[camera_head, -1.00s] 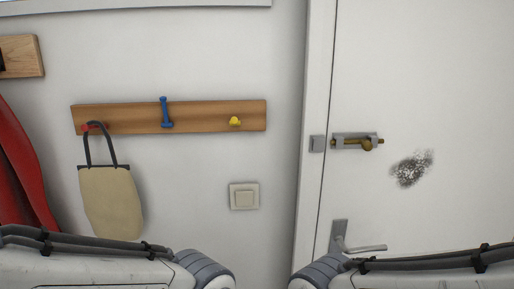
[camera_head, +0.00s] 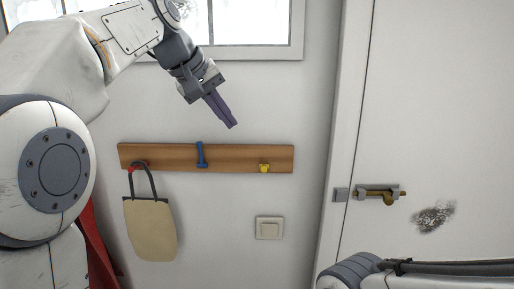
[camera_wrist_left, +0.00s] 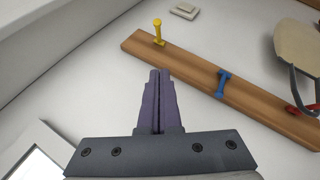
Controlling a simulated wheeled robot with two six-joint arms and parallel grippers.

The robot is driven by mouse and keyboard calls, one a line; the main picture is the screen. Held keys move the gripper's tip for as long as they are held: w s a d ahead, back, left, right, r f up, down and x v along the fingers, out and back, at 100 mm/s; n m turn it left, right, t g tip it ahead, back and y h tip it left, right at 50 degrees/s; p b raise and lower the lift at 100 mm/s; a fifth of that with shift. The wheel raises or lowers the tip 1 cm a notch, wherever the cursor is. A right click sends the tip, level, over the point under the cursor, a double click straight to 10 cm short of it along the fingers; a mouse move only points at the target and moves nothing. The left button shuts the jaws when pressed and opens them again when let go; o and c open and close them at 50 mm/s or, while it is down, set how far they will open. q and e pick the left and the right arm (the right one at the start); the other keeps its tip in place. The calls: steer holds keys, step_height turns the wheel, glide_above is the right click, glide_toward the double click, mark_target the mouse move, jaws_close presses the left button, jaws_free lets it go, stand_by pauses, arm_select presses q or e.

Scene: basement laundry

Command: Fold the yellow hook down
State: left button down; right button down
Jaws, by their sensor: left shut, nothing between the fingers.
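The yellow hook (camera_head: 264,168) is at the right end of a wooden rail (camera_head: 228,160) on the wall. In the left wrist view the yellow hook (camera_wrist_left: 158,32) stands out from the rail (camera_wrist_left: 185,72) as a peg with a rounded tip. My left gripper (camera_head: 232,125) is shut and empty, above the rail, between the blue hook (camera_head: 201,155) and the yellow hook, touching neither. In the left wrist view its purple fingers (camera_wrist_left: 158,75) are together, pointing toward the rail. My right gripper is not in view.
A beige bag (camera_head: 150,230) hangs from the red hook (camera_head: 138,164) at the rail's left end. A light switch (camera_head: 268,228) is below the yellow hook. A door with a brass bolt (camera_head: 380,195) is to the right. A window (camera_head: 240,22) is above.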

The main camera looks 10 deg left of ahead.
mark_target(264, 167)
arm_select(q)
steer(key=x, duration=0.4)
steer(key=s+d+p+x, duration=0.1)
steer(key=x, duration=0.3)
steer(key=s+f+x, duration=0.1)
steer(key=x, duration=0.3)
steer(key=shift+d+f+p, duration=0.25)
steer(key=shift+d+p, duration=0.05)
steer(key=shift+d, duration=0.05)
